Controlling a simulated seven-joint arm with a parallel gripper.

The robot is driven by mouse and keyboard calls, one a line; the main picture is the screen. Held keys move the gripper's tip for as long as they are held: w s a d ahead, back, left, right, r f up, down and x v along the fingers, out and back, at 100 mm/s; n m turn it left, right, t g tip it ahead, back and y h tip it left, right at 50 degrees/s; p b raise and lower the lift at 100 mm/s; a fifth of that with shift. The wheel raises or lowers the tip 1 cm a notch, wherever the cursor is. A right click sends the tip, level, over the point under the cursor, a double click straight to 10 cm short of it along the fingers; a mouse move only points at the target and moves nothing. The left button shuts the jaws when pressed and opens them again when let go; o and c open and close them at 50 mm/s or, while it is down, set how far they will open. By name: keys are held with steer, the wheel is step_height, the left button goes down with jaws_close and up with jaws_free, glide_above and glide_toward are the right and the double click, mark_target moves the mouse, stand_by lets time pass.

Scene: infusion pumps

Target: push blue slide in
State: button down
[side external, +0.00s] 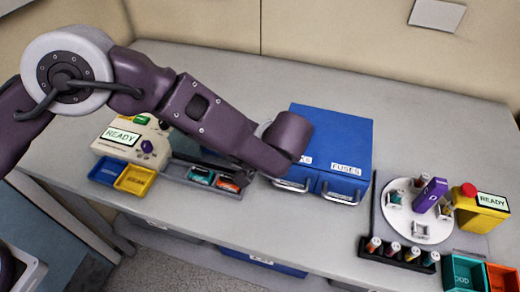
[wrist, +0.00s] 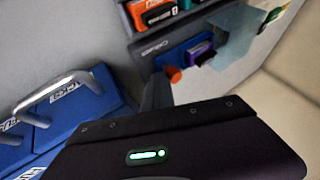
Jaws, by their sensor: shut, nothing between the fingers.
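A blue drawer box (side external: 335,140) with metal handles stands right of my arm. A cream pump (side external: 135,140) reading READY, with blue and yellow trays, stands left. The grey rack (side external: 215,190) lies between. A white carousel (side external: 418,225) and yellow unit (side external: 480,212) stand right.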

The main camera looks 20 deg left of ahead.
steer(key=a, duration=0.7)
steer(key=shift+a, duration=0.2)
